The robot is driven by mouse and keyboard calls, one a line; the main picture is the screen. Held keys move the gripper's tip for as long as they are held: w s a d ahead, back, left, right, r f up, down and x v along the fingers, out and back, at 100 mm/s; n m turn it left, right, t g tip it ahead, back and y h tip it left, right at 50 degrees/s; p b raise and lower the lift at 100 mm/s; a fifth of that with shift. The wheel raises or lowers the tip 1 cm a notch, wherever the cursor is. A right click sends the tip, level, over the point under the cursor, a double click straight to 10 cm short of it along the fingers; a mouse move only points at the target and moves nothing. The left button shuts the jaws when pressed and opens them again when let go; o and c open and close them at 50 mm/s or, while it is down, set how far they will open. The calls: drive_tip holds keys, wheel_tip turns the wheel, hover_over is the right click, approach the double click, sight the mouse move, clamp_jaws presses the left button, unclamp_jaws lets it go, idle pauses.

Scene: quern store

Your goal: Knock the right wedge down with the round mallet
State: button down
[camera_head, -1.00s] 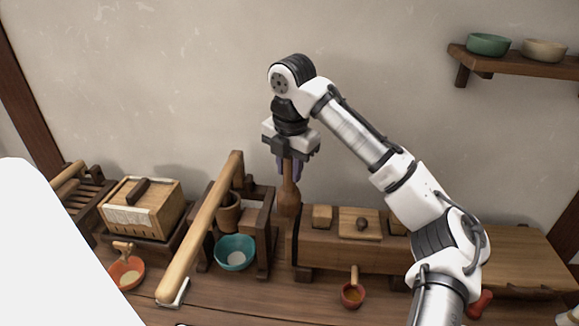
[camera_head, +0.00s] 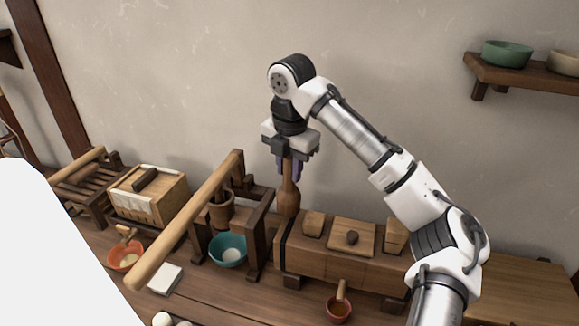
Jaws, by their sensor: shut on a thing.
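My gripper (camera_head: 289,166) is shut on the handle of the round mallet (camera_head: 289,201). The mallet hangs upright with its brown bulbous head down, at the left end of the wooden wedge press (camera_head: 345,262); whether it touches the press I cannot tell. The right wedge (camera_head: 396,235) stands up from the press top at its right, close beside my arm. The left wedge (camera_head: 314,224) stands near the mallet head. A block with a dark knob (camera_head: 351,238) lies between the wedges.
A wooden frame with a long pale lever (camera_head: 185,223) stands left of the press, with a teal bowl (camera_head: 228,250) below. A small red cup (camera_head: 339,309) sits in front of the press. A lidded box (camera_head: 148,194) is further left. A shelf (camera_head: 530,75) with bowls is at upper right.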

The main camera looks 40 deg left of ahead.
drive_tip(key=w+d+r+m+p, duration=0.1)
drive_tip(key=w+d+r, duration=0.1)
drive_tip(key=d, duration=0.6)
drive_tip(key=w+d+r+m, duration=0.2)
drive_tip(key=w+d+r, duration=0.1)
drive_tip(key=d, duration=0.4)
drive_tip(key=w+d+r+m+p, duration=0.1)
drive_tip(key=w+d+r+m, duration=0.1)
drive_tip(key=d, duration=0.6)
drive_tip(key=shift+w+d+r+t+h+p, duration=0.3)
drive_tip(key=shift+w+r, duration=0.35)
drive_tip(key=shift+w, duration=0.15)
wheel_tip(320, 180, down, 6)
drive_tip(key=f+b, duration=0.1)
drive_tip(key=b, duration=0.2)
wheel_tip(320, 180, up, 5)
drive_tip(key=p, duration=0.3)
drive_tip(key=shift+s+f+p, duration=0.1)
drive_tip(key=shift+p, duration=0.3)
drive_tip(key=shift+f, duration=0.1)
